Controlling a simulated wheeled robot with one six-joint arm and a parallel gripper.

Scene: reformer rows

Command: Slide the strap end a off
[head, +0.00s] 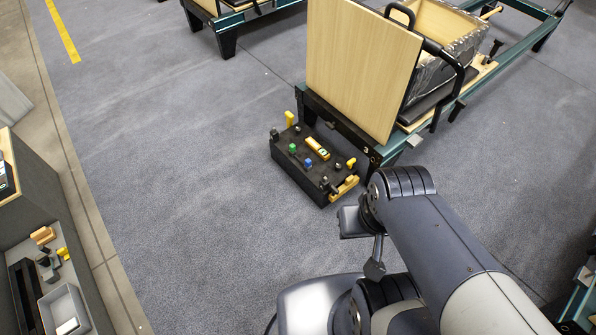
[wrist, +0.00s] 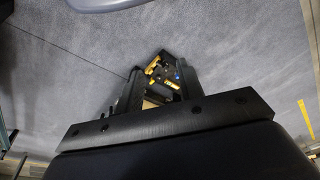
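A black box (head: 297,178) with coloured pegs on its top sits on the carpet, against the foot end of a reformer. Yellow pieces stand on it at the back left (head: 289,118) and right front (head: 346,187); a yellow block (head: 317,148) lies in the middle. I cannot tell which piece is strap end a, as no label is readable. In the wrist view my gripper (wrist: 161,76) has its two dark fingers apart. Part of the black box (wrist: 166,72) shows between and beyond them, at a distance. I see nothing held. The fingertips are not clear in the head view.
The reformer's wooden panel (head: 362,65) and green frame (head: 388,146) stand behind the box. A dark bench with a grey tray (head: 63,306) and small parts is at the lower left. The carpet (head: 170,150) between bench and box is clear.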

